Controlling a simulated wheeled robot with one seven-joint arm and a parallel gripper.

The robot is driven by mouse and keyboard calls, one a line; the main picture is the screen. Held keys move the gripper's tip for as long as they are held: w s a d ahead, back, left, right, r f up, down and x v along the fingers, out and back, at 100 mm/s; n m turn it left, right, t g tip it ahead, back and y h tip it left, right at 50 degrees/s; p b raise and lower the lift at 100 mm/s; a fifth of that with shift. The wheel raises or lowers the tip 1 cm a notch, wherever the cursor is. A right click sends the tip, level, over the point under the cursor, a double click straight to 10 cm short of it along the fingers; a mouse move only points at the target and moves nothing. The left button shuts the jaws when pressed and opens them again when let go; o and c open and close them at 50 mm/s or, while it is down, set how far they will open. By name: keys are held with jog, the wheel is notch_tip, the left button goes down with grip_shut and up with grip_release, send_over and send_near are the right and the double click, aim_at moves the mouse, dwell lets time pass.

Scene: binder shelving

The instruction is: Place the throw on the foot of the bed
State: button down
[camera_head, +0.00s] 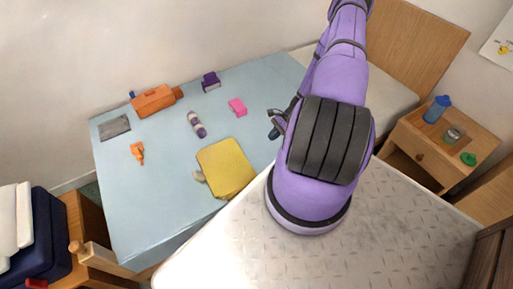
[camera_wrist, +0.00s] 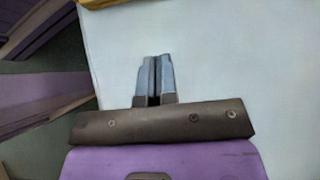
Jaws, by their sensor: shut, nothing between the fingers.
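A flat yellow square piece (camera_head: 226,168), possibly the folded throw, lies on the light blue bed cover (camera_head: 160,205) near its front edge. A flat grey piece (camera_head: 114,128) lies at the cover's far left; I cannot tell for sure which of the two is the throw. My gripper (camera_head: 276,126) is above the right part of the cover, to the right of the yellow piece and partly hidden by my arm. In the wrist view my gripper (camera_wrist: 155,62) is shut and empty over the pale cover, with a yellow edge (camera_wrist: 108,3) at the top.
An orange box (camera_head: 153,101), a purple box (camera_head: 210,82), a pink block (camera_head: 237,106), a purple-white bottle (camera_head: 196,124) and an orange piece (camera_head: 137,152) lie on the cover. A wooden nightstand (camera_head: 440,142) with small items stands right. The cover's lower left is clear.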

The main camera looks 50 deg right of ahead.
jog(key=x, duration=0.9)
jog(key=shift+a+f, duration=0.2)
jog(key=shift+f, duration=0.05)
jog(key=shift+w+a, duration=0.2)
jog(key=shift+a, duration=0.35)
jog(key=shift+w+a, duration=0.25)
jog(key=shift+a, duration=0.3)
jog(key=shift+w+a, duration=0.25)
jog(key=shift+a, duration=0.55)
